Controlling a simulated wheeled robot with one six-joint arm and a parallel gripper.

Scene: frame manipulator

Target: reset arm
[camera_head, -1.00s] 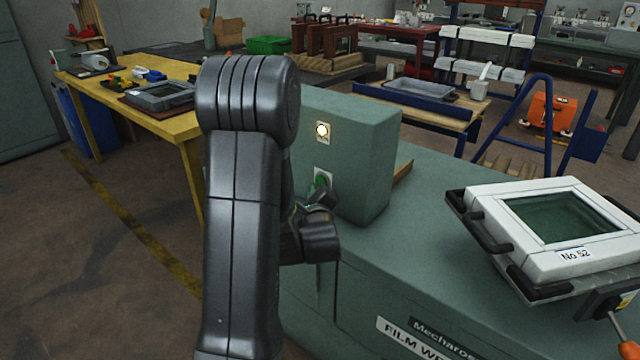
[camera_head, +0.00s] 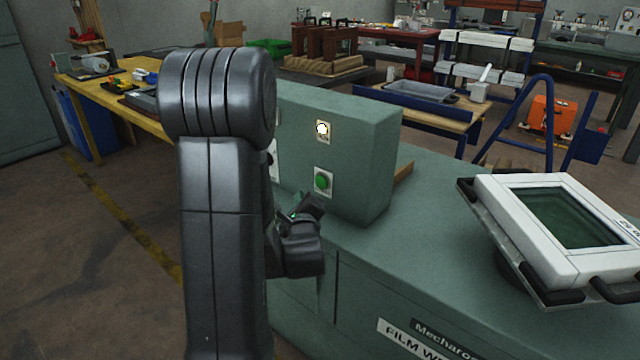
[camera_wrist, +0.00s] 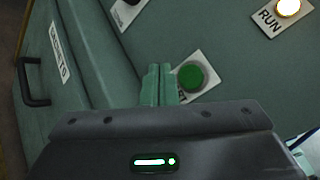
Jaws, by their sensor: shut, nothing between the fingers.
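My gripper (camera_wrist: 157,84) shows in the wrist view with its two green fingers together and nothing between them. In the head view my gripper (camera_head: 305,207) is partly hidden by my arm and sits in front of the green control box (camera_head: 365,160). A green push button (camera_head: 322,180) on a white plate is on the box face; it also shows in the wrist view (camera_wrist: 191,77), just right of the fingertips and apart from them. Above it is a lit white lamp (camera_head: 322,129), labelled RUN in the wrist view (camera_wrist: 288,7).
A white frame labelled with a number (camera_head: 560,225), with black handles, sits tilted at the right of the green machine top (camera_head: 420,250). A yellow table (camera_head: 120,110) stands at the left behind my arm. Floor at left is clear.

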